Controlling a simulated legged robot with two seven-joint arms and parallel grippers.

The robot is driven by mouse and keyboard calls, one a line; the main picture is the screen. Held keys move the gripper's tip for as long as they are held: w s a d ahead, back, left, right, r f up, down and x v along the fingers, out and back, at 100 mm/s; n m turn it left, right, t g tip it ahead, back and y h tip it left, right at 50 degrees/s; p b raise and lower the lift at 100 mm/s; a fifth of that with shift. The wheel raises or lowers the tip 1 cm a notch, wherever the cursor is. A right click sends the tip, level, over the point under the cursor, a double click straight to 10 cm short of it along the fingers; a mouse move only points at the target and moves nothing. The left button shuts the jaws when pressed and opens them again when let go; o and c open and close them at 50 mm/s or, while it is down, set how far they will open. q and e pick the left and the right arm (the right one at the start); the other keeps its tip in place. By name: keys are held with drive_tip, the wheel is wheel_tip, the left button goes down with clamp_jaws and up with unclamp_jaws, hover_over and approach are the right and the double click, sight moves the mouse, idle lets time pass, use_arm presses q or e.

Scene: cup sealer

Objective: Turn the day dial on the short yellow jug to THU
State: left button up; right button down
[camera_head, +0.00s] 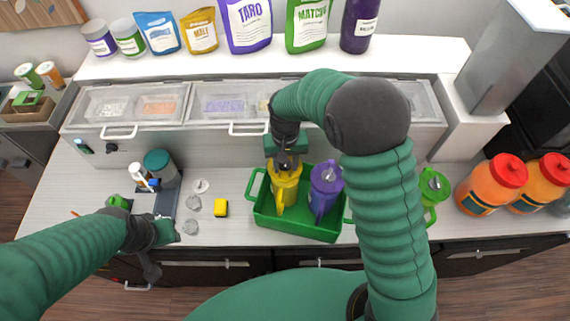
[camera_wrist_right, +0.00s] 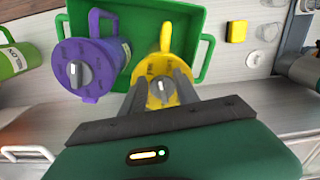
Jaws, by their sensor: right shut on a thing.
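The short yellow jug (camera_head: 284,190) stands in a green tray (camera_head: 266,224), left of a purple jug (camera_head: 324,190). In the right wrist view the yellow jug's lid (camera_wrist_right: 148,68) shows day lettering around a grey dial (camera_wrist_right: 161,88), too small to read. My right gripper (camera_head: 286,166) is above the yellow jug, and in the right wrist view its fingers (camera_wrist_right: 163,90) are shut on the dial. The dial's white mark points roughly toward the top of that view. My left gripper (camera_head: 150,262) is at the counter's front left edge, apart from the jugs; its jaws are unclear.
A green jug (camera_head: 432,190) stands right of the tray, partly behind my right arm. A yellow block (camera_head: 220,208) lies left of the tray. Orange bottles (camera_head: 492,184) stand far right. Clear-lidded bins (camera_head: 224,104) line the counter's back.

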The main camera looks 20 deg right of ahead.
drive_tip(key=n, duration=0.3)
drive_tip(key=shift+d+n, duration=0.2)
drive_tip(key=shift+n, duration=0.1)
drive_tip(key=n, duration=0.3)
drive_tip(key=shift+w+d+n+b, duration=0.1)
drive_tip(key=shift+d+n+b, duration=0.1)
drive_tip(key=shift+n+b, duration=0.1)
drive_tip(key=n, duration=0.3)
drive_tip(key=shift+w+d+n, duration=0.1)
drive_tip(key=shift+n, duration=0.3)
drive_tip(key=shift+n+p, duration=0.3)
drive_tip(key=shift+n, duration=0.6)
drive_tip(key=shift+f+n, duration=0.1)
drive_tip(key=shift+n, duration=0.4)
